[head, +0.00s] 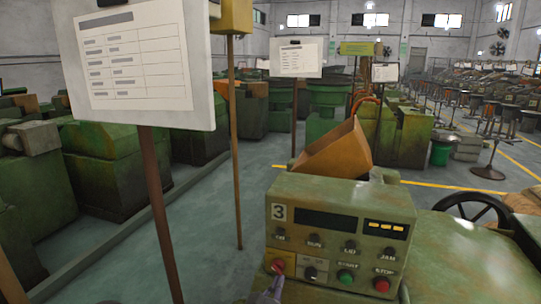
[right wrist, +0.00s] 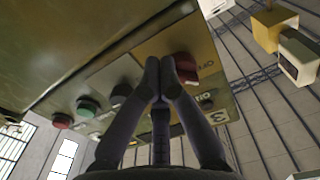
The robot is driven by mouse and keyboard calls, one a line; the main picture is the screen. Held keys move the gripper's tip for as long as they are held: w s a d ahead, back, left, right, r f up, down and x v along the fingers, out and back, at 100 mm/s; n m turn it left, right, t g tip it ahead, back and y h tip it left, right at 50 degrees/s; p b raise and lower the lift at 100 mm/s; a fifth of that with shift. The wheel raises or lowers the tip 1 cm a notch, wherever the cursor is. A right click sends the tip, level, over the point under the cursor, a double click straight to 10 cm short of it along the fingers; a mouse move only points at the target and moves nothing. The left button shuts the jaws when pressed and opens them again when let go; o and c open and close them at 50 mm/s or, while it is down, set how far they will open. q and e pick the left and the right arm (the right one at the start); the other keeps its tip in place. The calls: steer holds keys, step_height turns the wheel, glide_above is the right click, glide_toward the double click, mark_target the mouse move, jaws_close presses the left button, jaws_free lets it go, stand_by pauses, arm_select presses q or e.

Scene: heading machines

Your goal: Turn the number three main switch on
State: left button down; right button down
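The number three control panel (head: 338,232) is a worn green box marked with a 3. My right gripper (head: 272,290) is at the bottom edge of the head view, just below the switch. In the right wrist view its two fingertips (right wrist: 160,68) meet, with nothing visible between them. The red switch is right beside one fingertip; I cannot tell whether they touch. My left gripper is not in view.
Right of the switch are a black knob (head: 310,273), a green button (head: 346,277) and a red button (head: 382,284). Several small knobs line the row above. A sign board (head: 138,62) on a post stands at left. A black handwheel (head: 474,207) is at right.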

steer(key=shift+a+r, duration=0.1)
steer(key=shift+r, duration=0.2)
steer(key=shift+w+a+p, duration=0.2)
steer(key=shift+a+p, duration=0.1)
steer(key=shift+p, duration=0.2)
steer(key=s+a+f+p, duration=0.1)
steer(key=s+a+p, duration=0.1)
steer(key=s, duration=0.3)
steer(key=shift+s+a+f, duration=0.15)
steer(key=shift+s+a, duration=0.1)
steer(key=shift+a, duration=0.2)
stand_by(0.8)
steer(key=shift+f, duration=0.1)
